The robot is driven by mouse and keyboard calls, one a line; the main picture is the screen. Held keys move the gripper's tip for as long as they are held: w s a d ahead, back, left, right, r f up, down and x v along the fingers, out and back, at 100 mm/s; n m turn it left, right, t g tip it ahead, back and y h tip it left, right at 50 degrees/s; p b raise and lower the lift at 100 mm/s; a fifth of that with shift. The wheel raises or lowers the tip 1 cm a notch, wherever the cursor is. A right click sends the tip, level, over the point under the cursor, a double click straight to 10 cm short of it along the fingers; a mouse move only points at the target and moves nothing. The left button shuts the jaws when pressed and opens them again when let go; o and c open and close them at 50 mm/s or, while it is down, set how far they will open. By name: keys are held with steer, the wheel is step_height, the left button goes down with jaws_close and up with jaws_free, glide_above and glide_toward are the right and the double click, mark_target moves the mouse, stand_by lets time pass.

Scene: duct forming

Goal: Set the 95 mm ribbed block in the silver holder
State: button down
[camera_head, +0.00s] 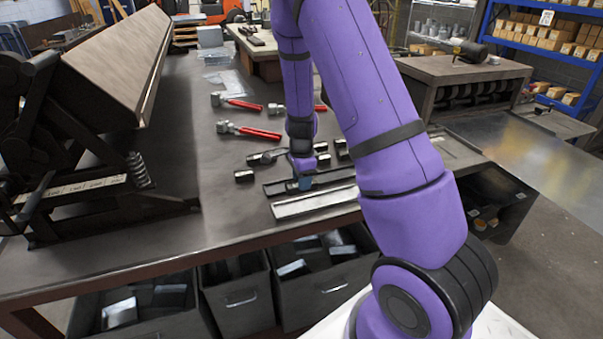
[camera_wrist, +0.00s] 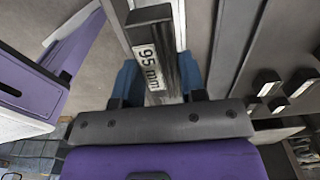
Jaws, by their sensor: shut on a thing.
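The 95 mm ribbed block (camera_wrist: 143,25) is dark, with a white "95 mm" label facing up in the wrist view. My gripper (camera_wrist: 158,80) is shut on it, with a blue finger on each side. In the head view my gripper (camera_head: 304,184) points down over the workbench, at the long trays near its front edge. The silver holder (camera_head: 312,204) is a long, shallow, bright tray lying there, just in front of the fingertips. The block is mostly hidden by my gripper in the head view. I cannot tell whether it touches the holder.
A dark tray (camera_head: 282,187) lies just behind the silver holder. Small dark blocks (camera_head: 243,176) and red-handled tools (camera_head: 250,132) lie on the bench (camera_head: 190,238). A large bending machine (camera_head: 95,95) stands at the left. Bins (camera_head: 236,297) sit below the front edge.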

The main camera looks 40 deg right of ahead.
steer(key=shift+f, duration=3.15)
steer(key=c, duration=0.6)
jaws_free()
